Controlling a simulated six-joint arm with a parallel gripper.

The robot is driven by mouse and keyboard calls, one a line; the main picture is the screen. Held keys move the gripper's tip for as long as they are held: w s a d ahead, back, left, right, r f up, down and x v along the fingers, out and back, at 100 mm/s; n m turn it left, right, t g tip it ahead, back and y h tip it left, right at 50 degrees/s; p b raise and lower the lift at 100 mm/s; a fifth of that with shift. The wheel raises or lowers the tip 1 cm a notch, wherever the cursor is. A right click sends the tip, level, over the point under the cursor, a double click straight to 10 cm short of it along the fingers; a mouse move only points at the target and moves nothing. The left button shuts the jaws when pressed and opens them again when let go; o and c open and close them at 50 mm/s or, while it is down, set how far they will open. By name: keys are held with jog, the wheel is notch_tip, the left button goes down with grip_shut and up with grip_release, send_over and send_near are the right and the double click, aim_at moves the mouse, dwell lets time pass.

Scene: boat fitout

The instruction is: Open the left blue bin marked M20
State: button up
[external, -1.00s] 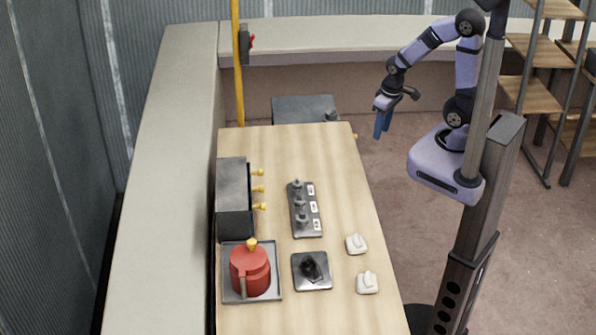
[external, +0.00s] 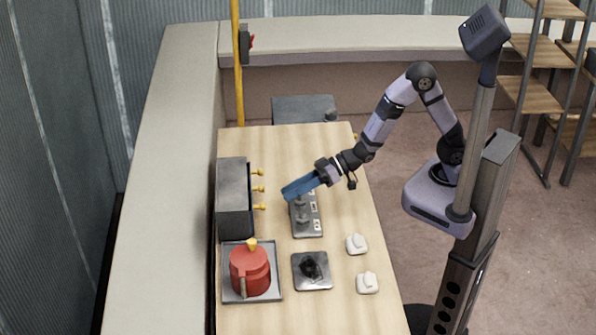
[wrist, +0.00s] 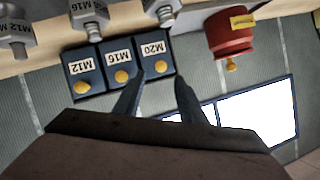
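Three blue bins with yellow knobs show upside down in the wrist view. The M20 bin (wrist: 154,50) is rightmost there, with its knob (wrist: 160,67) facing me. The M16 bin (wrist: 121,57) and M12 bin (wrist: 84,68) are beside it; all three look shut. In the external view they are in the grey cabinet (external: 233,180), and the M20 knob (external: 259,207) is the one closest to the red pot. My gripper (external: 285,192) reaches over the bench towards the cabinet, short of the knobs. In the wrist view its two fingers (wrist: 158,82) are apart and empty, just below the M20 knob.
A rack of upright bolts (external: 309,229) stands under my gripper, partly hidden by it. The red pot (external: 250,272) sits on a tray (external: 229,292) beside the cabinet. A dark part on a square plate (external: 312,284) and two white pieces (external: 357,244) lie nearer the front.

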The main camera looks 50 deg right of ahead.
jog(key=p+x, duration=0.2)
jog(key=x, duration=0.5)
jog(key=shift+a, duration=0.15)
dwell(0.3)
grip_shut()
